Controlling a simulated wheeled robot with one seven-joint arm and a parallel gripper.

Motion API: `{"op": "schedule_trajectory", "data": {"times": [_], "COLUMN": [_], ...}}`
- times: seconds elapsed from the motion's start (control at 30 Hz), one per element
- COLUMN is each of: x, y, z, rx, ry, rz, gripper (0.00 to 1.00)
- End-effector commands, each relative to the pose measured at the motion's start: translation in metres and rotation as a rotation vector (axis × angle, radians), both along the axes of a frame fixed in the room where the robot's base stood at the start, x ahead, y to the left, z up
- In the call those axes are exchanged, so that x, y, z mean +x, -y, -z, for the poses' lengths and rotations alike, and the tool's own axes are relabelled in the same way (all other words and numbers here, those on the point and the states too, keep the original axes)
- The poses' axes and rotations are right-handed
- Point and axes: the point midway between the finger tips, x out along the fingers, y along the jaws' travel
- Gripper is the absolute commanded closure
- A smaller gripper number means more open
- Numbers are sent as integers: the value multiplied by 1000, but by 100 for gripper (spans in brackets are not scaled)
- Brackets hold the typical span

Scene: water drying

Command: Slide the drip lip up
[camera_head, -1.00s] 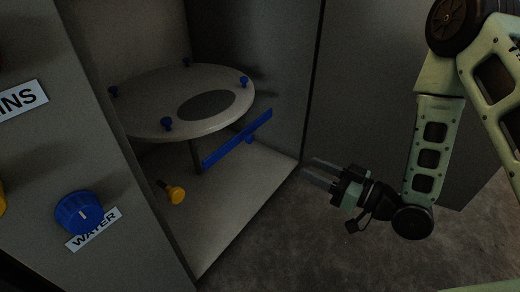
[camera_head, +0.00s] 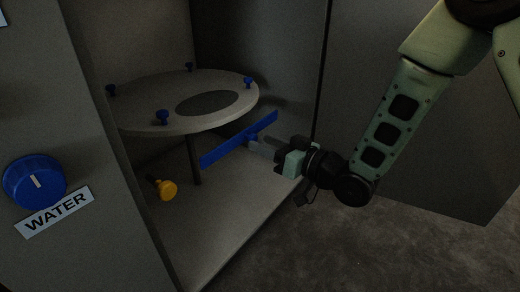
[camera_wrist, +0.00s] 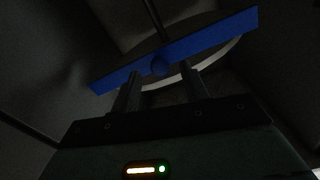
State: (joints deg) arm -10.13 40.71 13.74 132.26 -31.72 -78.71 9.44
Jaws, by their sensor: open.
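The drip lip is a long blue bar (camera_head: 230,142) below the front edge of the round table, tilted up to the right in the head view. It also crosses the wrist view (camera_wrist: 190,48), with a round blue knob (camera_wrist: 160,66) on its near face. My gripper (camera_head: 256,144) is at the right part of the bar, with its fingers pointing at it. In the wrist view the two fingers (camera_wrist: 163,82) are apart, one on each side of the knob. I cannot tell whether they touch it. The knob is mostly hidden in the head view.
The round table (camera_head: 150,112) with several blue pegs stands on a post inside the grey cabinet. A yellow knob (camera_head: 167,190) sits low to the left. A blue dial (camera_head: 34,182) labelled WATER is on the left panel. Floor (camera_head: 330,250) outside is clear.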

Motion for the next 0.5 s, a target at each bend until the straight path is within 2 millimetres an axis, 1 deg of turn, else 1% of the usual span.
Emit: {"op": "schedule_trajectory", "data": {"times": [0.1,0.2,0.5], "x": [8,12,14], "y": [-11,-16,-17], "z": [2,1,0], "rx": [0,0,-1], "ry": [2,2,-1], "rz": [-1,-1,1], "gripper": [55,55,55]}}
